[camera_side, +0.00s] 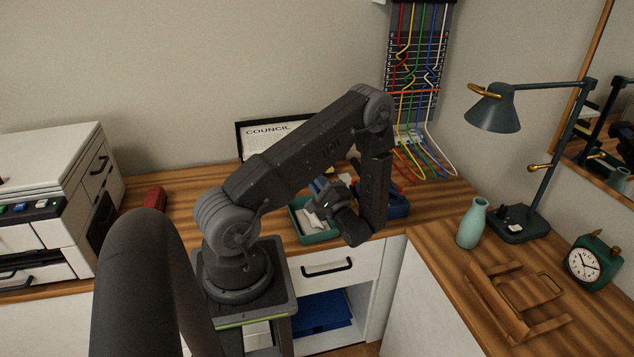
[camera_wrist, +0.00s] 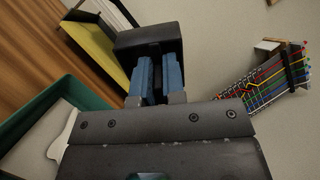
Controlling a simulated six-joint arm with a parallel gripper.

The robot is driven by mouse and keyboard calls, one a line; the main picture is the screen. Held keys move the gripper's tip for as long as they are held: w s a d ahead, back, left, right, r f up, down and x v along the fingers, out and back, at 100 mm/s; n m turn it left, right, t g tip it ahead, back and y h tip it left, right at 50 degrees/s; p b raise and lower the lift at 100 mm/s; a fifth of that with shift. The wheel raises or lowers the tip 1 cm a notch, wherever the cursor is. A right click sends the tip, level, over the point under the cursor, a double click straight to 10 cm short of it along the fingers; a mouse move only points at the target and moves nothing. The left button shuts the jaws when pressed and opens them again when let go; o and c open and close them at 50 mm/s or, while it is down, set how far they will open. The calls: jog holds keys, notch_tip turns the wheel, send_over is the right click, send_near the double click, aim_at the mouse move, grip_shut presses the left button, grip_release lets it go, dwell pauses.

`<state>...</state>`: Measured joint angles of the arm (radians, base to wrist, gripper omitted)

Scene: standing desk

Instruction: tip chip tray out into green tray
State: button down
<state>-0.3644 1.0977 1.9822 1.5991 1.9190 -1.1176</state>
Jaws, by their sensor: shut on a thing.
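My gripper (camera_wrist: 158,80) has blue fingers and is shut on a dark, box-like thing (camera_wrist: 150,42), which I take to be the chip tray. It is tilted in the wrist view, and I cannot see any chips in it. In the side view my gripper (camera_side: 319,187) is low over the desk, above and beside the green tray; the held tray cannot be made out there. The green tray (camera_side: 318,238) rests on the desk with pale, flat pieces in it. Its rim shows at the left of the wrist view (camera_wrist: 72,87).
A blue container (camera_side: 398,208) stands right of the green tray, partly behind my arm. A framed COUNCIL sign (camera_side: 268,132) and a cable panel (camera_side: 416,60) are behind. A printer (camera_side: 50,195) stands left; a vase (camera_side: 472,224) and lamp (camera_side: 495,108) are right.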

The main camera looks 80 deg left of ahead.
jog(key=shift+s, duration=0.1)
jog(key=s+d+n+g+h, duration=0.3)
jog(key=s+n+h, duration=0.5)
jog(key=n+h, duration=1)
jog(key=w+a+r+n+t+h, duration=0.1)
jog(key=w+r+n+t, duration=0.1)
jog(key=n+t, duration=0.1)
jog(key=w+a+r+n+t+h, duration=0.1)
jog(key=w+r+n+t, duration=0.1)
jog(key=n+t, duration=0.1)
jog(key=w+a+r+n+t, duration=0.2)
jog(key=w+r+n+t, duration=0.1)
jog(key=t, duration=0.1)
jog(key=shift+a+t+h, duration=0.1)
jog(key=shift+t+h, duration=0.2)
jog(key=shift+h, duration=0.1)
jog(key=shift+w+a+r+n, duration=0.15)
jog(key=shift+a+r+n, duration=0.15)
jog(key=shift+r, duration=0.1)
